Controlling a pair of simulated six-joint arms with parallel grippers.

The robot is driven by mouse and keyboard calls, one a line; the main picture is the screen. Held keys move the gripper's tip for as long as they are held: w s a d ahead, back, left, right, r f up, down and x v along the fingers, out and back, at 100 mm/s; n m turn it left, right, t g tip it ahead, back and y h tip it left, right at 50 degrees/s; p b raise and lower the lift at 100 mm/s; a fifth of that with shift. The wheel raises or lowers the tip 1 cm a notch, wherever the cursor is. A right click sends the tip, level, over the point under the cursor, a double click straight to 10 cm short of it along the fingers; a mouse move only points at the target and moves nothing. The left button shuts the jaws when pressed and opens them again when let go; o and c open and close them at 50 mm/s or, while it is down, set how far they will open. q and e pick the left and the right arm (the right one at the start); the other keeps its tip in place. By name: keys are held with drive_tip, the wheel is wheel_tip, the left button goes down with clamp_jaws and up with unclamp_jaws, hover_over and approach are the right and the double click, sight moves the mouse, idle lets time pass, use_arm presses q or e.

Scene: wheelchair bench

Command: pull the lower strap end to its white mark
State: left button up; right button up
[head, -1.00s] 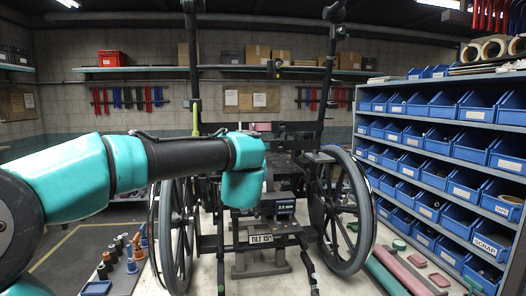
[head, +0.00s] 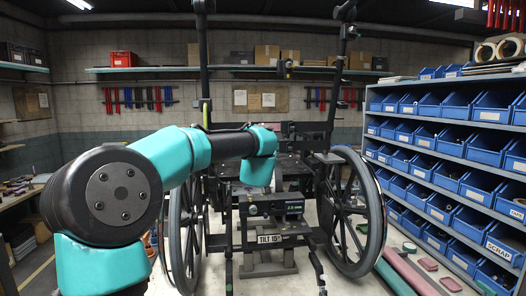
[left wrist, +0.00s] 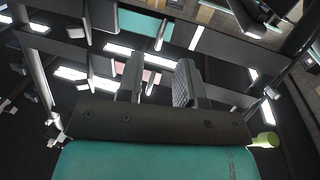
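My right gripper is not in view.
Shelving with blue bins (head: 445,155) fills the right side. Green and red rolls (head: 405,272) lie right of the chair. A yellow-green piece (left wrist: 265,140) shows near my wrist.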

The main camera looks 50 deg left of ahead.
use_arm(q)
drive_tip(key=x, duration=0.5)
drive_tip(key=shift+w+a, duration=0.2)
drive_tip(key=shift+w, duration=0.05)
clamp_jaws()
idle(0.4)
